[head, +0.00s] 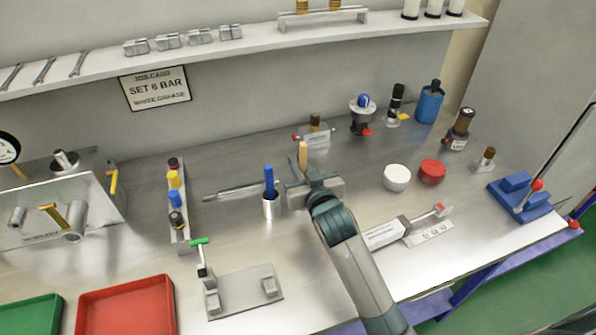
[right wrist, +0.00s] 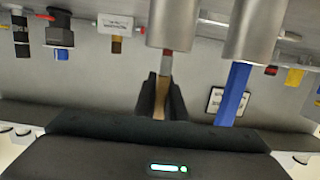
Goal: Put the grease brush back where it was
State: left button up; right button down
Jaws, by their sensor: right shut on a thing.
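My right gripper (head: 312,183) is shut on the grease brush (head: 303,153), whose tan handle stands up above the jaws. In the right wrist view the brush (right wrist: 162,98) sits between the dark fingers (right wrist: 161,100). Its reddish-grey part meets the rim of a metal cup (right wrist: 172,22); I cannot tell how far it reaches inside. My gripper hides that cup in the head view. Beside it, to the left in the head view, a metal cup (head: 270,207) holds a blue-handled tool (head: 268,178). My left gripper is not in view.
A grey rod-shaped tool (head: 232,192) lies left of the blue-handled tool's cup. A grey clamp fixture (head: 243,292) is in front. A red tray (head: 127,307) is at front left.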

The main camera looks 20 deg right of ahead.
notch_tip(320, 180, down, 3)
jog(key=shift+r+p, duration=0.1)
jog(key=shift+p, duration=0.2)
jog(key=shift+f, duration=0.2)
jog(key=shift+s+f, duration=0.1)
jog(key=shift+f, duration=0.55)
jog(key=c, duration=1.8)
grip_release()
jog(key=shift+r, duration=0.5)
jog(key=s+b, duration=0.1)
jog(key=s, duration=0.3)
jog(key=s+r+b, duration=0.1)
jog(key=s, duration=0.2)
jog(key=s+r+b, duration=0.1)
jog(key=s, duration=0.3)
jog(key=shift+s+d+r, duration=0.2)
jog(key=shift+s+r, duration=0.05)
jog(key=shift+s, duration=0.1)
